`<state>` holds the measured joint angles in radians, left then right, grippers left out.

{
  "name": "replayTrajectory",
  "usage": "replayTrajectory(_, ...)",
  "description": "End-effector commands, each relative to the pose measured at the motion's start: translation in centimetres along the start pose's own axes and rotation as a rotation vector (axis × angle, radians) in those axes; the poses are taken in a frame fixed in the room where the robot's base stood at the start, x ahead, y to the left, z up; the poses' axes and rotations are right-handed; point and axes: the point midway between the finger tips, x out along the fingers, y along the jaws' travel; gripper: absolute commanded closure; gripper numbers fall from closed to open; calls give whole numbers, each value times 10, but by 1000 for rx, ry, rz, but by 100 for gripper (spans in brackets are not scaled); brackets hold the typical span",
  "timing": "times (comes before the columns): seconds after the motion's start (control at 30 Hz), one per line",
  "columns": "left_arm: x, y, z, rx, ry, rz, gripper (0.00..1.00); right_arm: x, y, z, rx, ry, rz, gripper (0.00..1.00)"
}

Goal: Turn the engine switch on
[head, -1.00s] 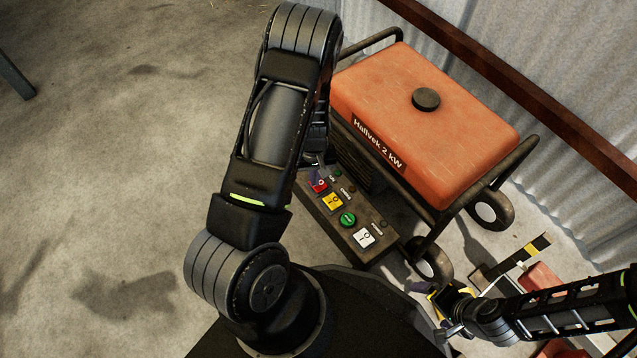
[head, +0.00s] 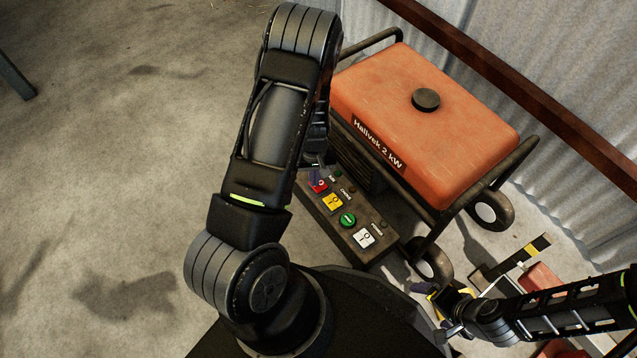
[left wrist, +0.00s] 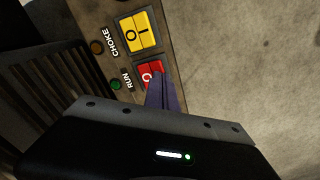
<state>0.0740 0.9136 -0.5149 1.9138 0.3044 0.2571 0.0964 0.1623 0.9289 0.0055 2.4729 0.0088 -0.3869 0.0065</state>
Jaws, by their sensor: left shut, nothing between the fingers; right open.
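The control panel (head: 338,222) sits on the front of the orange generator (head: 425,120). A red rocker switch (head: 319,187) is at its far end, beside the word RUN and a small green lamp (head: 338,174). In the left wrist view the red switch (left wrist: 150,72) shows an O mark; part of it is hidden behind purple fingers. My left gripper (head: 315,172) is shut and empty, its tips at the red switch (left wrist: 157,82); I cannot tell if they touch it. My right gripper (head: 440,308) is open at the lower right, away from the panel.
A dark tube frame (head: 440,228) and wheels surround the generator. Bare concrete floor (head: 110,150) lies open on the left.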

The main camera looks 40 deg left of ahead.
Motion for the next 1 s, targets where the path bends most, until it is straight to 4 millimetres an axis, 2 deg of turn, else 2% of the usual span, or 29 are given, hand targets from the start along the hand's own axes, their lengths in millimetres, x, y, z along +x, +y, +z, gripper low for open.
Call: replayTrajectory(1.0,6,0,0,0,0,0,100,4,2,0,0,0,0,0)
